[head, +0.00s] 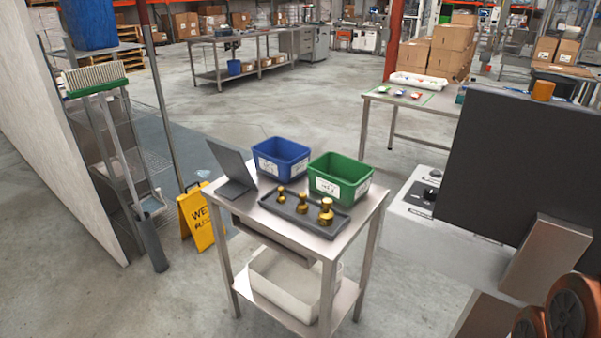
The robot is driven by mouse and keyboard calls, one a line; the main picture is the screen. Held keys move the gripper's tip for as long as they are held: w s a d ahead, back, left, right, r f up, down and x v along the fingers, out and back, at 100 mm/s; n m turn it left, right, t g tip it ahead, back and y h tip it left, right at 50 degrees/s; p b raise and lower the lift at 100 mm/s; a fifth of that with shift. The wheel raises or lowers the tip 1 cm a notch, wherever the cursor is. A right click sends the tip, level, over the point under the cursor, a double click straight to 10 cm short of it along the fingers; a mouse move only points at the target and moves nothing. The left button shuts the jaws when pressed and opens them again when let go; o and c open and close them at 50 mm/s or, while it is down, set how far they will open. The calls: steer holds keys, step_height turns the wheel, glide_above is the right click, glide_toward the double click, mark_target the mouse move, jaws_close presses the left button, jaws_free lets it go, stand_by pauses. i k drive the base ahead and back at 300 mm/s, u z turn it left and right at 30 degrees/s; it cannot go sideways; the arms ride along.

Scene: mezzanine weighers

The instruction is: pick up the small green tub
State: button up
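The small green tub (340,180) stands upright on the top of a small steel table (292,232), near its back right corner. It is open at the top and has a white label on its front wall. Its inside looks empty from here, though the lower part is hidden by the front wall. A blue tub (281,160) of similar shape stands just left of it and a little farther back. My gripper is not in view.
On the table, a grey tray (345,226) holds three brass weights (325,212) in front of the tubs. A dark tablet (235,175) stands at left. A yellow wet-floor sign (197,217) stands left of the table. A large dark panel (525,160) blocks the right.

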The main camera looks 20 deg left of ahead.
mark_target(344, 179)
steer(key=u, duration=0.95)
steer(key=i, duration=0.8)
steer(key=u, duration=0.85)
